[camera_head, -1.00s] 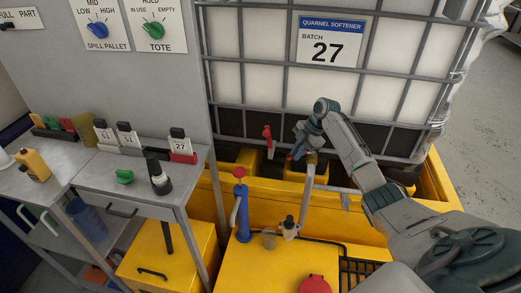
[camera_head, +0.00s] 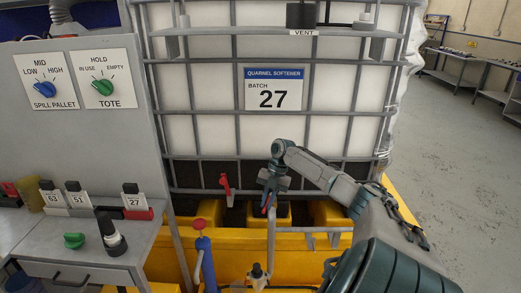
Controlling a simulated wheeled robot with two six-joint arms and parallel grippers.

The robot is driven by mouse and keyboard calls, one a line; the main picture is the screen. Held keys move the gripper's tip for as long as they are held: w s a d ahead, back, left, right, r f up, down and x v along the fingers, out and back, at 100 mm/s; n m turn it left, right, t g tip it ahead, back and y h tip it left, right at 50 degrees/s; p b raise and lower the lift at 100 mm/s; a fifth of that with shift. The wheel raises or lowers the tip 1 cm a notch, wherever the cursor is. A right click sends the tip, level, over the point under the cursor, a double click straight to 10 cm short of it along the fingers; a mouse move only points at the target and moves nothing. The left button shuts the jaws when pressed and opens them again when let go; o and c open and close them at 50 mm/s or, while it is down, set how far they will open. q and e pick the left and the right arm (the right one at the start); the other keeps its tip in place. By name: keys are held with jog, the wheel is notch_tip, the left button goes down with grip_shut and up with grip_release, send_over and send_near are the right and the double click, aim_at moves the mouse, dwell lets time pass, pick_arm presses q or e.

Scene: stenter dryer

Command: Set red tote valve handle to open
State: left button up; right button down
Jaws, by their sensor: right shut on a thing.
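The white caged tote (camera_head: 200,90) stands behind the yellow spill pallet (camera_head: 180,258). My right gripper (camera_head: 268,198) is low at the tote's front, pointing down and closed. A small bit of red, which appears to be the red tote valve handle (camera_head: 265,210), shows at its fingertips. The fingers hide most of it, so its angle cannot be told. A separate red lever-like part (camera_head: 225,183) stands upright to the left, apart from the gripper. The TOTE knob (camera_head: 103,87) is green, on a panel with HOLD, IN USE and EMPTY marks. My left gripper is out of view.
A blue post with a red top (camera_head: 203,250) stands in front of the pallet. Open floor (camera_head: 455,170) lies at right.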

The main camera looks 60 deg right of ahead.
dwell(0.4)
jog(key=c, duration=1.4)
grip_release()
jog(key=shift+d, duration=0.1)
jog(key=shift+c, duration=0.2)
jog(key=b+v, duration=0.3)
jog(key=v, duration=0.7)
jog(key=shift+d+r+b, duration=0.2)
jog(key=shift+r+b, duration=0.1)
jog(key=shift+r, duration=0.1)
jog(key=shift+s+f, duration=0.1)
